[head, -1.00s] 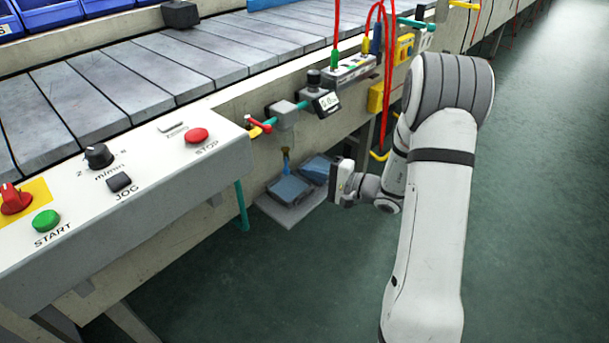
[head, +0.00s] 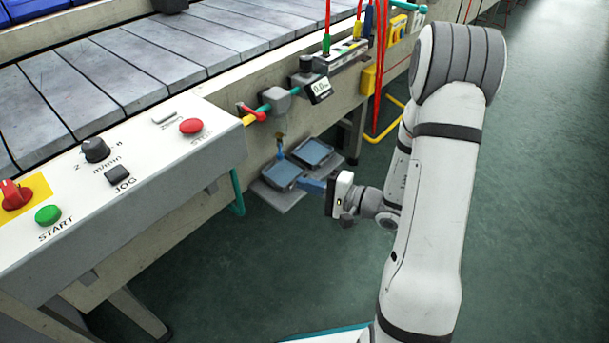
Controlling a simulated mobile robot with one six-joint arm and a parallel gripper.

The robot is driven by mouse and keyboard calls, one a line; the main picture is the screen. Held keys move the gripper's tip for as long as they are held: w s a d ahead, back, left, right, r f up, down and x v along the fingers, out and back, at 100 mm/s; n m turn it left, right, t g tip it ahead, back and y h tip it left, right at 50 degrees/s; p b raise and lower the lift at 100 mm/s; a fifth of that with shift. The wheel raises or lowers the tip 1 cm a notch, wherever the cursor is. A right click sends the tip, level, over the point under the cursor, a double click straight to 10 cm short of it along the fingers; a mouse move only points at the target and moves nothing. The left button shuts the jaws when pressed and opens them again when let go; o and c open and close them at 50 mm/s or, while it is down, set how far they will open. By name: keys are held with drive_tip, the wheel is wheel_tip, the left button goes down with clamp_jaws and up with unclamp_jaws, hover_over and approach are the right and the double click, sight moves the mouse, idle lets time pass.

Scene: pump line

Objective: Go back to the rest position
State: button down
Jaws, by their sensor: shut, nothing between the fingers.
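My gripper (head: 331,194) is at the end of my white arm, in the middle of the head view. It is shut and empty. It hangs in front of the line's side, to the right of and close to a low grey shelf (head: 283,200) with blue-topped pedals (head: 281,173). I cannot tell from this view how far apart the gripper and the shelf are. The arm's upper part stands tall at the right of the picture.
The control box (head: 150,160) with start, stop and jog buttons juts out at the left. The slatted conveyor (head: 130,70) runs behind it. A red-handled valve (head: 252,113) and a small display (head: 320,89) sit on the side rail. Red hoses (head: 380,75) hang beyond. Green floor (head: 540,200) is clear at the right.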

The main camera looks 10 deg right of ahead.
drive_tip(key=s+a+r+n+g+h+p, duration=0.1)
drive_tip(key=s+a+r+n+g+p, duration=0.1)
drive_tip(key=s+r+g+p, duration=0.45)
drive_tip(key=s+a+r+n+g+h+p, duration=0.1)
drive_tip(key=s+a+r+n+p, duration=0.15)
drive_tip(key=r+p, duration=0.45)
drive_tip(key=s+a+r+n+g+h+p, duration=0.1)
drive_tip(key=s+r+n+g+p, duration=0.3)
drive_tip(key=r, duration=0.6)
drive_tip(key=s+d+r+t+h+p, duration=0.2)
drive_tip(key=d+r+h+p, duration=0.3)
drive_tip(key=r+p, duration=0.3)
drive_tip(key=s+d+r+t+h+p, duration=0.2)
drive_tip(key=d+r+h+p, duration=0.4)
drive_tip(key=r, duration=0.8)
drive_tip(key=s+p, duration=0.1)
drive_tip(key=p, duration=0.2)
drive_tip(key=shift+r, duration=0.2)
